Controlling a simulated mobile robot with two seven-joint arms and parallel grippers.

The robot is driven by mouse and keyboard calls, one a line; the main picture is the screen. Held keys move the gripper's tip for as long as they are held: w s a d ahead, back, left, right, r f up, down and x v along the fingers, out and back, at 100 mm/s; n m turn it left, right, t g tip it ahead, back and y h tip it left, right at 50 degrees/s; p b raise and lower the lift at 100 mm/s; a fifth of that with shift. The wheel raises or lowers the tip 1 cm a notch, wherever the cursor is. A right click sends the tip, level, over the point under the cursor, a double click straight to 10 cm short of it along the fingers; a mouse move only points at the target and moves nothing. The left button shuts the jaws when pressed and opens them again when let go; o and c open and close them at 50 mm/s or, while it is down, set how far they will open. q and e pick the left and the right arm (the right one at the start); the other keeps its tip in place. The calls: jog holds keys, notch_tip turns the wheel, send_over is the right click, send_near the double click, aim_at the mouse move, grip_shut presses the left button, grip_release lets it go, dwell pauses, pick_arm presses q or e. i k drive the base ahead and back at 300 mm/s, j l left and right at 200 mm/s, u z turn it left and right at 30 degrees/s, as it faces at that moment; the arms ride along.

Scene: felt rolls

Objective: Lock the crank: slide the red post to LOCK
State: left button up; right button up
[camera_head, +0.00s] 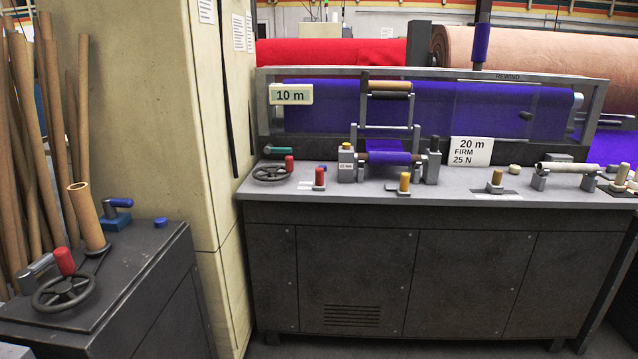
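A red post (319,177) stands upright on a small grey base near the left end of the grey bench top (350,192). Small white labels lie beside it, too small to read, so I cannot tell which position it is at. To its left is a dark crank handwheel (270,174) with its own red grip (289,165). Neither of my grippers is in view.
Yellow-topped posts (404,183) and a roller frame with purple felt (390,158) stand right of the red post. A cream pillar (150,100) borders the bench on the left. A dark cabinet (120,265) with another red-gripped handwheel (62,291) stands nearer.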

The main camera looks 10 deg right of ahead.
aim_at(319, 185)
jog(key=i+l, duration=0.65)
jog(key=i+l+u, duration=0.1)
jog(key=i+l, duration=0.5)
jog(key=i, duration=0.3)
